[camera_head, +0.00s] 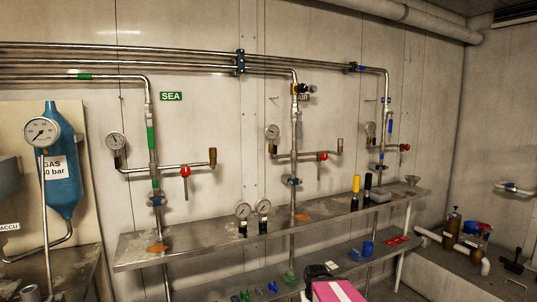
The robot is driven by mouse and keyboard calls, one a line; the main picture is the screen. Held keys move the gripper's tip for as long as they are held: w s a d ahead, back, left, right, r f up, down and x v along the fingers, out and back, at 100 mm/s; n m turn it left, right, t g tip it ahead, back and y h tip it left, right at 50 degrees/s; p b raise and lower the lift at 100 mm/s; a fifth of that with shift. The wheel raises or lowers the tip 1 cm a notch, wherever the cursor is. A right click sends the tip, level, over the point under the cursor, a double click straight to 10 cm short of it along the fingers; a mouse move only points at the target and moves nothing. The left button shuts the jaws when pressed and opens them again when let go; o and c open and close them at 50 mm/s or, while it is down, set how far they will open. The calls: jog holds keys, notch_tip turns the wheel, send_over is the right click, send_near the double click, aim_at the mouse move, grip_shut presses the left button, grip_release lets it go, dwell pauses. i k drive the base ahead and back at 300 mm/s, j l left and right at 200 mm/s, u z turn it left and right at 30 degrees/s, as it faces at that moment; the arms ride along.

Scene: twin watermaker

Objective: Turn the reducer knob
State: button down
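No part is labelled as the reducer knob. A small dark fitting with a brass-coloured part (300,88) sits on the middle pipe beside the AIR sign (303,98); I cannot tell whether it is the reducer knob. Red valve handles hang on the left branch (185,171) and the middle branch (322,157), and a smaller one is on the right branch (405,147).
A metal shelf (200,240) runs along the wall, holding two loose gauges (243,210) and black and yellow-capped bottles. A lower shelf holds small coloured parts. A blue gas cylinder (62,160) stands left.

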aim_at(303, 87)
jog(key=j+z, duration=0.3)
jog(key=z, duration=0.2)
jog(key=j+z, duration=0.35)
jog(key=z, duration=0.15)
jog(key=k+j+z, duration=0.1)
jog(key=j+z, duration=0.15)
jog(key=z, duration=0.2)
